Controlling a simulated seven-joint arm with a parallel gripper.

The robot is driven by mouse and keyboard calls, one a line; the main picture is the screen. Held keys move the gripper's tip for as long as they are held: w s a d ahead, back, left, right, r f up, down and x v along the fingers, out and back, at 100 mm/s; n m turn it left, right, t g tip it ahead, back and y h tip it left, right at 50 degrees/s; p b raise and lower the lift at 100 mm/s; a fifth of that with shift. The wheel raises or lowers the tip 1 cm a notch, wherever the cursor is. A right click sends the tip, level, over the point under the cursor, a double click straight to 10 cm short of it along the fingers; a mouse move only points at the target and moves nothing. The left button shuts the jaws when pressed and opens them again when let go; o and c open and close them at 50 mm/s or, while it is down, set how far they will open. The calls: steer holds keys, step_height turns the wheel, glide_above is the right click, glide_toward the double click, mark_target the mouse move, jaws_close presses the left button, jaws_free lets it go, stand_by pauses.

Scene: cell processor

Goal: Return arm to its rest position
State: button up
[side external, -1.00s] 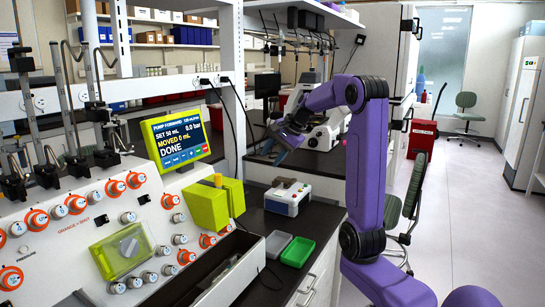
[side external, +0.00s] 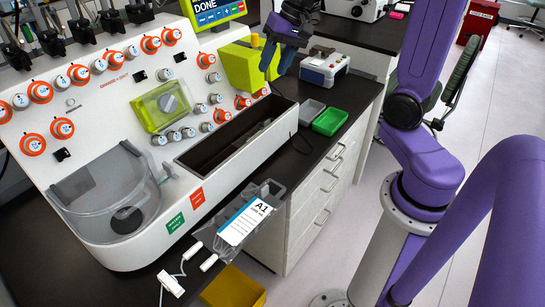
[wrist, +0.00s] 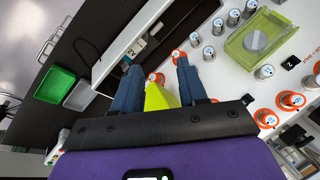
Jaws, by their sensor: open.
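My gripper (side external: 277,62) is in the upper middle of the side external view, with its dark blue fingers pointing down. It is at the right of the yellow-green block (side external: 240,68) on the white cell processor (side external: 110,90) and partly overlaps it in the picture. In the wrist view my gripper (wrist: 157,68) has its two fingers apart, with nothing held between them. The yellow-green block (wrist: 158,97) shows behind the gap between the fingers. Whether the fingers touch the block cannot be told. My purple arm reaches up at the right of the side external view.
A white and blue device (side external: 325,68), a grey tray (side external: 311,112) and a green tray (side external: 331,121) stand on the dark bench. A yellow bin (side external: 232,288) is below.

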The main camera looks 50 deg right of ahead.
steer(key=s+a+f+n+g, duration=0.3)
steer(key=s+a+f+n, duration=0.1)
steer(key=s+a+n, duration=0.75)
steer(key=s+d+f+n+h, duration=0.1)
steer(key=s+f+n+h, duration=0.1)
steer(key=s+n, duration=0.5)
steer(key=s, duration=0.6)
steer(key=shift+d+f, duration=0.2)
steer(key=shift+f, duration=0.2)
stand_by(0.4)
